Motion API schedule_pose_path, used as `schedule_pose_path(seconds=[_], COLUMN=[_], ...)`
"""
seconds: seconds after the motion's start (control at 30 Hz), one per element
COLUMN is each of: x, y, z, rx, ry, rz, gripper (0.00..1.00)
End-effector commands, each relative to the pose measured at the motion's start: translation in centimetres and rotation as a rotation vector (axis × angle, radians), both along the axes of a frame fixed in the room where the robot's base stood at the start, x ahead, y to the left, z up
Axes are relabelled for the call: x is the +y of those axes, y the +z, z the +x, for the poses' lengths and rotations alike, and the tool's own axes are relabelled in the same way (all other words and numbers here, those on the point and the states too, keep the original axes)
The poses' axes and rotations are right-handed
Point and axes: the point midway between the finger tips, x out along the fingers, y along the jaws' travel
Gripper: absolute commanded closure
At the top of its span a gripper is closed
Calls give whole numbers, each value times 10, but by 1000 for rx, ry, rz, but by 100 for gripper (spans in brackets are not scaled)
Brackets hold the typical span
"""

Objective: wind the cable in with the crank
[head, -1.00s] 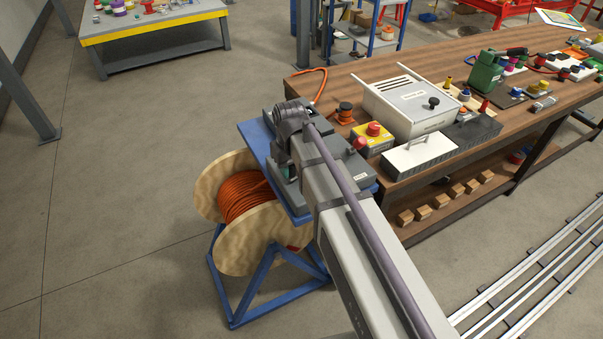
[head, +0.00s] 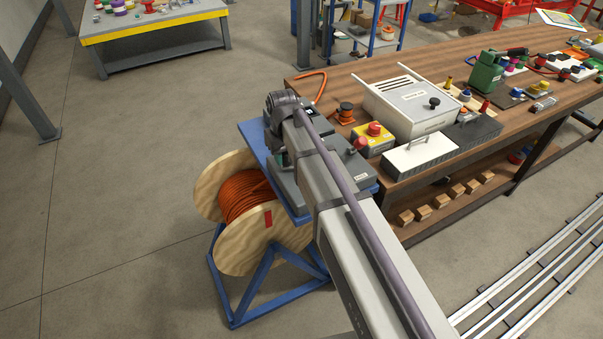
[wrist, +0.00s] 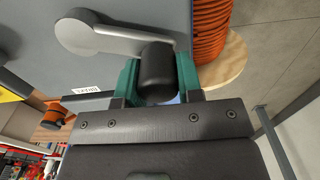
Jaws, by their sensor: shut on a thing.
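The orange cable (head: 243,195) is wound on a wooden drum (head: 236,245) in a blue stand (head: 262,290); a length of orange cable also shows at the bench corner (head: 318,84). In the wrist view the crank (wrist: 110,38) is a grey arm with a black handle (wrist: 157,66). My gripper (wrist: 157,78) has its teal fingers on either side of that handle and is shut on it. The coil (wrist: 211,28) shows beside the crank. In the head view my arm hides the crank and gripper. A red mark (head: 268,218) is on the drum's near flange.
The wooden bench (head: 450,62) stands to the right, with a white-grey box (head: 410,100), a red-and-yellow button box (head: 374,138) and a lidded tray (head: 420,155) near the drum. Rails (head: 530,270) run at the lower right. Floor at left is clear.

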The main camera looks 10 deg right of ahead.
Motion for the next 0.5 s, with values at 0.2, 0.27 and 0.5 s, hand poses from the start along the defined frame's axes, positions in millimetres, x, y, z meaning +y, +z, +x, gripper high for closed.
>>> schedule_pose_path(seconds=[0.2, 0.27, 0.5], x=[-8, -10, -14], y=[-1, 0, 0], z=[12, 18, 23], rx=[6, 4, 5], ry=[-3, -3, -3], rz=[-6, -6, -7], gripper=[87, 86, 87])
